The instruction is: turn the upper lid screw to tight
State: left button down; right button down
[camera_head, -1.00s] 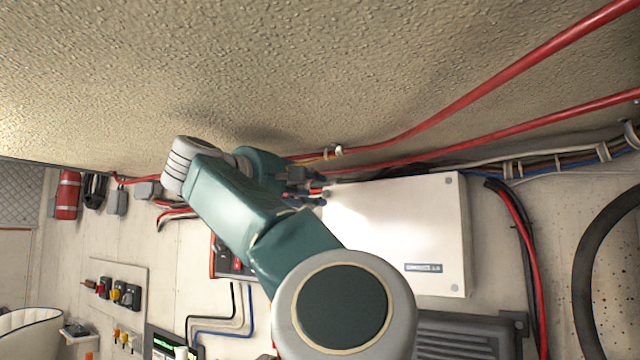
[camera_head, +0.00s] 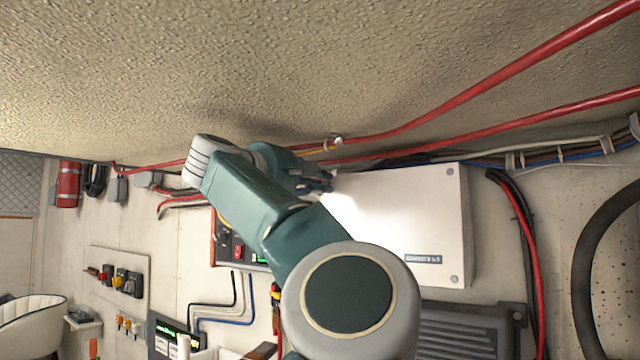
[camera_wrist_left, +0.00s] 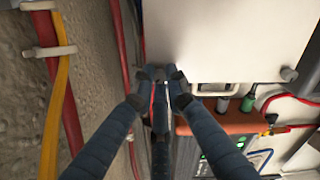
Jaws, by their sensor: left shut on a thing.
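The white box (camera_head: 400,225) has a flat lid with round grey screws at its corners, on a wall below the textured ceiling. Its upper right screw (camera_head: 450,171) and lower right screw (camera_head: 453,279) show in the head view. My left gripper (camera_head: 328,182) is at the box's upper left corner. In the left wrist view my left gripper (camera_wrist_left: 162,74) has its fingertips together at that corner of the white box (camera_wrist_left: 220,35), shut on the upper lid screw, which the fingers hide. The lower left screw (camera_wrist_left: 289,74) shows free. My right gripper is not in view.
Red cables (camera_head: 450,138) run along the ceiling edge, close above the box; they also pass beside my fingers in the left wrist view (camera_wrist_left: 60,90). An orange-framed panel (camera_head: 232,240) sits left of the box. A dark ribbed unit (camera_head: 465,330) is below it.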

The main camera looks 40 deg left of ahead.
pick_arm(q)
jog(key=shift+f, duration=0.1)
jog(key=shift+m+b, duration=2.35)
jog(key=shift+m, duration=2.15)
